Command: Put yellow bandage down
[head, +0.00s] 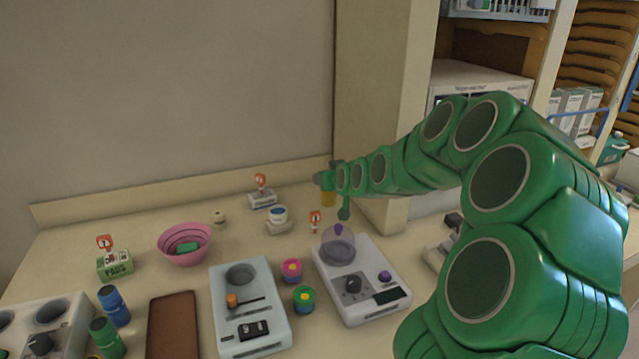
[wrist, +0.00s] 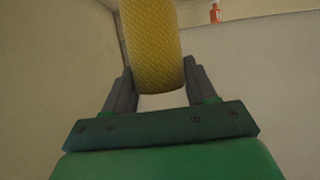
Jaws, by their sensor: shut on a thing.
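The yellow bandage (wrist: 152,45) is a textured yellow roll, held upright between the two dark fingers of my gripper (wrist: 158,85) in the wrist view. My gripper is shut on it. In the head view the bandage (head: 328,197) shows as a small yellow patch by my gripper (head: 330,180), at the back right of the counter near the wall corner. Part of it is hidden by my gripper. I cannot tell from these views how high it is above the counter.
The counter (head: 130,225) holds a pink bowl (head: 185,244), a white scale with a clear dome (head: 362,280), a pale blue device (head: 250,305), a white jar (head: 278,215) and a small red-topped figure (head: 315,221). A wall pillar (head: 385,110) stands right behind my gripper. Some bare counter lies at the back left.

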